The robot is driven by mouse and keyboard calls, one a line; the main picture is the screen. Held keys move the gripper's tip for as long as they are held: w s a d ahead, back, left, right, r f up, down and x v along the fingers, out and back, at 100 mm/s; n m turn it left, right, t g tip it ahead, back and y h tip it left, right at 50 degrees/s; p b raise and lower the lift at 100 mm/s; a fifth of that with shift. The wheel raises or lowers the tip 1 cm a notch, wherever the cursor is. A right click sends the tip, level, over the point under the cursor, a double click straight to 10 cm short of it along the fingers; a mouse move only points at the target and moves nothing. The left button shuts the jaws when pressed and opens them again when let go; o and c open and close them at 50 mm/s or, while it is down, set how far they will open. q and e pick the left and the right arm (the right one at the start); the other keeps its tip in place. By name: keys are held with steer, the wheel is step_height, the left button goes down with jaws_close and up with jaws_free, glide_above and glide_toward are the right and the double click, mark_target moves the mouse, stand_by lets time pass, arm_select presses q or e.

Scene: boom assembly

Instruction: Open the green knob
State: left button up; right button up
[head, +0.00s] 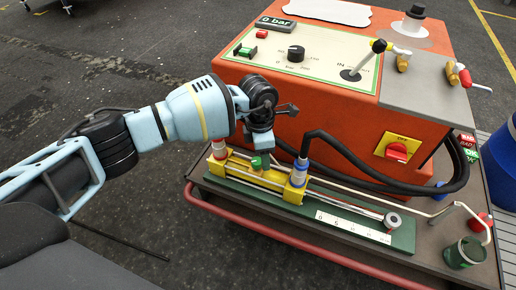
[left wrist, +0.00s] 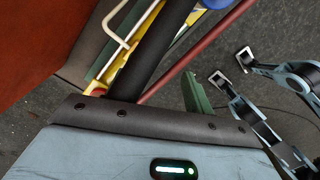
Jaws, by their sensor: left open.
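The green knob (head: 258,161) sits low on the yellow valve and cylinder assembly (head: 272,183) at the front of the orange machine in the head view. The other finger sticks out to the right. In the left wrist view, part of the yellow assembly (left wrist: 128,78) shows, but I cannot make out the knob there.
A black hose (head: 350,151) loops from a blue collar (head: 299,166) beside the knob. A red rail (head: 285,247) runs along the tray's front. The orange machine (head: 322,113) stands behind, with a yellow and red switch (head: 397,151). Open floor lies to the left.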

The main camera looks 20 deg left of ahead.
arm_select(q)
steer(key=s+d+f+n+g+h, duration=0.1)
steer(key=s+d+f+n+h, duration=0.15)
steer(key=s+d+h, duration=0.4)
steer(key=s+d+f+n+g+h, duration=0.1)
steer(key=s+d+f+h, duration=0.25)
steer(key=s+d, duration=0.6)
steer(key=n+t+y+p, duration=0.3)
steer(key=n+t+y, duration=0.55)
steer(key=t, duration=1.15)
glide_toward(259, 159)
steer(key=w, duration=0.1)
steer(key=w+d+f, duration=0.1)
steer(key=w, duration=0.1)
steer(key=shift+d+f+m, duration=0.1)
steer(key=shift+f+m, duration=0.15)
steer(key=shift+m, duration=0.15)
steer(key=shift+a+r+y, duration=0.25)
steer(key=shift+a+r, duration=0.05)
steer(key=shift+a, duration=0.15)
steer(key=w, duration=0.2)
steer(key=w+b, duration=0.1)
steer(key=w, duration=0.1)
steer(key=w+d, duration=0.1)
steer(key=w, duration=0.1)
steer(key=shift+w+f+b, duration=0.1)
steer(key=shift+w+b, duration=0.2)
steer(key=shift+b, duration=0.1)
steer(key=shift+w, duration=0.65)
steer(key=shift+c, duration=0.4)
